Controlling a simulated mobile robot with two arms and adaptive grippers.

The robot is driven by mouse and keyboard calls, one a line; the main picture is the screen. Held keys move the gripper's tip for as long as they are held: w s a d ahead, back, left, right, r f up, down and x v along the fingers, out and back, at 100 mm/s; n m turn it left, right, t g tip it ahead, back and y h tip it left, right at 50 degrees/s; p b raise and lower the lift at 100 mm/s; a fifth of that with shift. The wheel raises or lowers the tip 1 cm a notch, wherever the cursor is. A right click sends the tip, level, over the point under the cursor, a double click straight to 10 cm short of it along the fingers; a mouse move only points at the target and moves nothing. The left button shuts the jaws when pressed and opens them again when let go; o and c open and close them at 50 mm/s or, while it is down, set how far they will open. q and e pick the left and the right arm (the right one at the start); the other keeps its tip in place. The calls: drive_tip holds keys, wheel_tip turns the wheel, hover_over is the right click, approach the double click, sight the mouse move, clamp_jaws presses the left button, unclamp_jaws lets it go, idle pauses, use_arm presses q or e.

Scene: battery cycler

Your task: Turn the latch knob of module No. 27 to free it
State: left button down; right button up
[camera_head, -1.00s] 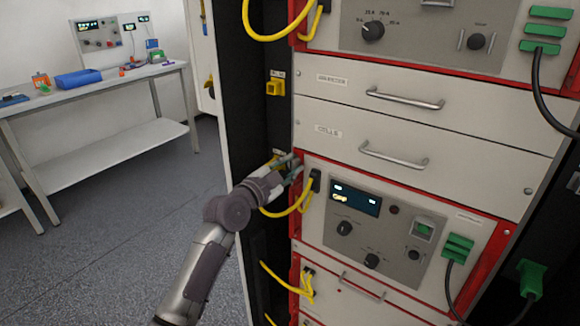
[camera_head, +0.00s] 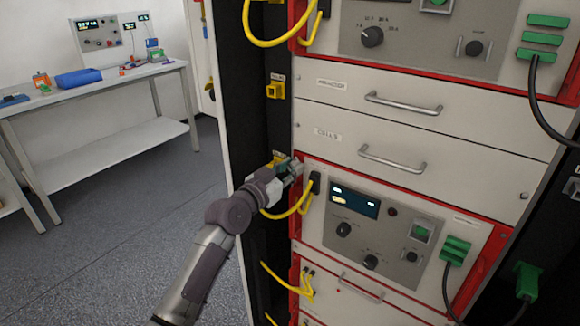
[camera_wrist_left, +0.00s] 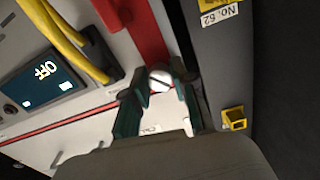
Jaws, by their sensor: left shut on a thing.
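The module (camera_head: 405,215) has a red-edged beige front with a grey control panel, a display and knobs. The display also shows in the left wrist view (camera_wrist_left: 40,82) and reads OFF. A round silver latch knob (camera_wrist_left: 159,79) with a dark slot sits at the module's corner by the red edge. My left gripper (camera_head: 296,167) is at the module's upper left corner. In the left wrist view its fingers (camera_wrist_left: 160,88) are shut on the latch knob, one on each side. In the head view the fingers hide the knob. My right gripper is out of view.
A yellow cable (camera_head: 290,211) hangs just below the gripper and plugs into the module's left side. Drawers with metal handles (camera_head: 392,158) are above. A yellow socket (camera_head: 274,91) is on the dark rack post. A workbench (camera_head: 110,86) stands at the left, with open floor before it.

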use_arm(q)
drive_tip(key=n+p, duration=0.1)
drive_tip(key=n, duration=0.4)
drive_tip(key=shift+n+p, duration=1)
drive_tip(key=shift+n, duration=1.5)
drive_tip(key=c, duration=0.9)
unclamp_jaws()
drive_tip(key=shift+c, duration=0.2)
drive_tip(key=shift+s+a, duration=0.1)
drive_tip(key=shift+a, duration=0.05)
drive_tip(key=v, duration=1.1)
drive_tip(key=shift+s+a, duration=0.15)
drive_tip(key=shift+s, duration=0.15)
